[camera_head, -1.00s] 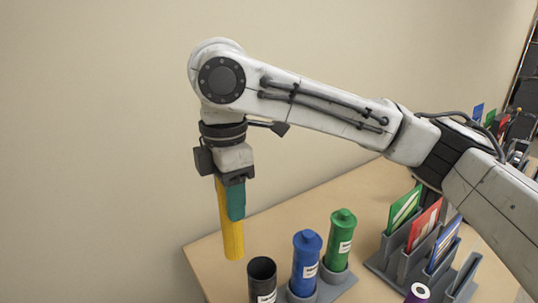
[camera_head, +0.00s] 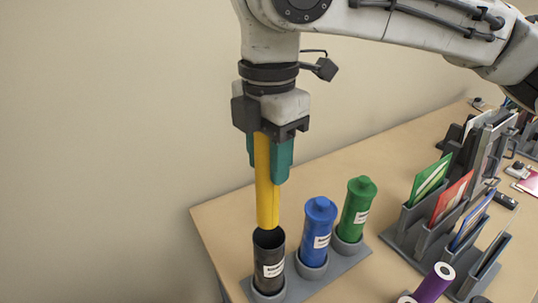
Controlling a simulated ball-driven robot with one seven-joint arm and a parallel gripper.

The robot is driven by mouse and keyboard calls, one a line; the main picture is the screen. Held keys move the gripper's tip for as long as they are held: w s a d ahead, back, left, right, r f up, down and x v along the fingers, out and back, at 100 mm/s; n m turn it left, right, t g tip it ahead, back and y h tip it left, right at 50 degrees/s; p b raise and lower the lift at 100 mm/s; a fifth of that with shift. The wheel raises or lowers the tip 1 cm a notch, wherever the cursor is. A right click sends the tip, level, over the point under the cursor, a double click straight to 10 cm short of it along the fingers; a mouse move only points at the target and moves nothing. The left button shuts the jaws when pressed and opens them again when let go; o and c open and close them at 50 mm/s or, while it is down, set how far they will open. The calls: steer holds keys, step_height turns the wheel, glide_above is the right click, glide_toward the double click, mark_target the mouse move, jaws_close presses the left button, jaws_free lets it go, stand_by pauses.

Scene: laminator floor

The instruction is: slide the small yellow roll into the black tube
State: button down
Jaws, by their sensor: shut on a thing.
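The yellow roll (camera_head: 266,185) hangs upright from my gripper (camera_head: 270,158), whose teal fingers are shut on its upper part. The black tube (camera_head: 269,262) stands upright and open-topped in a grey holder, with a white label on its side. The roll's lower end is right at the tube's mouth in the picture.
A blue capped tube (camera_head: 318,232) and a green capped tube (camera_head: 355,210) stand beside the black one in the grey holder (camera_head: 335,275). A grey rack (camera_head: 412,240) of coloured cards stands right. A purple roll (camera_head: 434,283) lies in front. The table's left edge is close.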

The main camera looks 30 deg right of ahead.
mark_target(269, 227)
steer(key=shift+f+b, duration=4.15)
steer(key=shift+f, duration=3.4)
steer(key=shift+s+f, duration=0.25)
steer(key=shift+f, duration=0.25)
steer(key=shift+f+b, duration=0.1)
steer(key=shift+b, duration=0.25)
steer(key=c, duration=0.6)
jaws_free()
steer(key=shift+a, duration=0.1)
steer(key=shift+o, duration=0.2)
step_height(269, 227, up, 12)
steer(key=shift+w+r+p, duration=0.15)
steer(key=shift+r+p, duration=0.1)
steer(key=shift+p, duration=0.35)
